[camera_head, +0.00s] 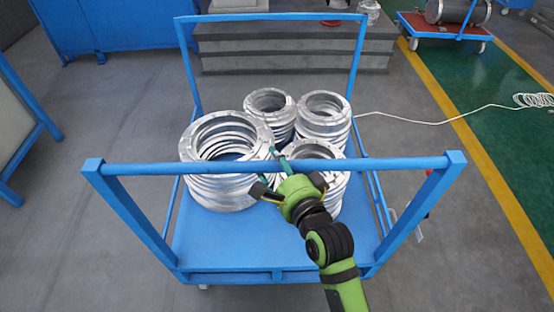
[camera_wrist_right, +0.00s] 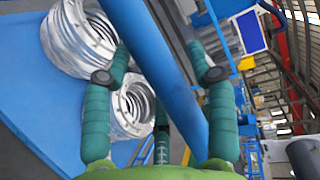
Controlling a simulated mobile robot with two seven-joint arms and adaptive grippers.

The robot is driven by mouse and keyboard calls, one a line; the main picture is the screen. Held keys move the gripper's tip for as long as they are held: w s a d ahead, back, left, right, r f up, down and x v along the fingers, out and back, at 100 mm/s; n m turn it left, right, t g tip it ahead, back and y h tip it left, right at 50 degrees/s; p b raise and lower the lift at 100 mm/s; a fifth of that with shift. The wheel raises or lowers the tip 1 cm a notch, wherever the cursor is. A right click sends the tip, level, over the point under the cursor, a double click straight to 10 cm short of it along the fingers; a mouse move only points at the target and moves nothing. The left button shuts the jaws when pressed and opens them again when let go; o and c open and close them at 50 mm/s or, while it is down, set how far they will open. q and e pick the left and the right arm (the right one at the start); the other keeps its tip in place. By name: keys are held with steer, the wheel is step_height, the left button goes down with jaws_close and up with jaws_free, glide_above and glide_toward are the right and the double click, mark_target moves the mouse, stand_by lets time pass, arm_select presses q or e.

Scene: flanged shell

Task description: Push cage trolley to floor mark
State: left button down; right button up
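The blue cage trolley (camera_head: 190,245) fills the middle of the head view, with a near push bar (camera_head: 390,163) and a taller frame at its far end. Several stacks of silvery flanged rings (camera_head: 222,190) stand on its deck. My right gripper (camera_head: 285,172) is at the middle of the near bar. In the right wrist view the blue bar (camera_wrist_right: 165,60) runs between the spread teal fingers of that gripper (camera_wrist_right: 158,62); they look open, and contact is unclear. My left gripper is out of view. I cannot make out a distinct floor mark for the trolley.
A grey stepped platform (camera_head: 290,47) stands beyond the trolley. A blue cabinet (camera_head: 110,25) is at the back left. Yellow lines (camera_head: 465,130) edge a green lane at right, with a cable (camera_head: 440,120) across it and a red-decked cart (camera_head: 425,27) behind.

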steer(key=shift+w, duration=0.55)
steer(key=v, duration=1.2)
steer(key=shift+w+f, duration=0.1)
